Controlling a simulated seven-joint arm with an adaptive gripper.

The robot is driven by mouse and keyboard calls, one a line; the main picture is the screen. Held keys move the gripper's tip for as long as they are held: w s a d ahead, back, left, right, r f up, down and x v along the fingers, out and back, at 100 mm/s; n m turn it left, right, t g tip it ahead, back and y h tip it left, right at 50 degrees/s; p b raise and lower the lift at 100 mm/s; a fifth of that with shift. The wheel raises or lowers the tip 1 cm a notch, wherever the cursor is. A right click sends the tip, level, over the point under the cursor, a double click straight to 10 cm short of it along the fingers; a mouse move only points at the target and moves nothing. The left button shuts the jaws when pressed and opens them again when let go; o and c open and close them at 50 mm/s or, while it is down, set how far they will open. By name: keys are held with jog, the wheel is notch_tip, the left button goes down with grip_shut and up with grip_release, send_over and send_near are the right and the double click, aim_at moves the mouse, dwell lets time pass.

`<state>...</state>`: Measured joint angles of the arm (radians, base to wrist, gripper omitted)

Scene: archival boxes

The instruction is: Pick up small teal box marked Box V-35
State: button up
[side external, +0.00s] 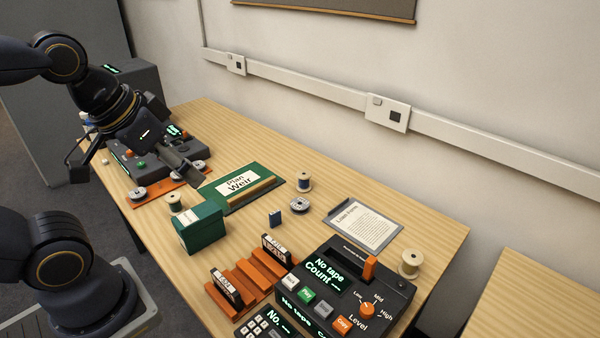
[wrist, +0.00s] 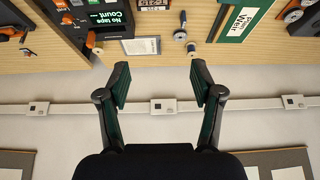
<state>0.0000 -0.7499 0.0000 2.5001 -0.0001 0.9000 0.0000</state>
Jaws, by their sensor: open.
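A small teal-green box (side external: 200,228) with a pale label on its side stands upright on the wooden table in the side external view. Its label is too small to read. My gripper (wrist: 161,76) is open and empty in the wrist view, with its two dark green-padded fingers spread apart. In the side external view my gripper is raised over the far left part of the table, up and to the left of the box and apart from it. I cannot make out the box in the wrist view.
A green board marked Plan Weir (side external: 240,187) lies behind the box. The wall (side external: 480,80) runs along the back.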

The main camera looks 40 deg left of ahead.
jog(key=o, duration=0.4)
jog(key=g, duration=0.6)
send_over(196, 213)
notch_tip(196, 213, down, 12)
jog(key=r, duration=0.1)
jog(key=shift+m, duration=0.3)
jog(key=f, duration=1.1)
jog(key=shift+w+d+f, duration=0.1)
jog(key=shift+d+f, duration=0.1)
jog(key=shift+d, duration=0.15)
jog(key=shift+a+f, duration=0.15)
jog(key=shift+f, duration=1.25)
jog(key=shift+a+f, duration=0.15)
jog(key=shift+f, duration=1.25)
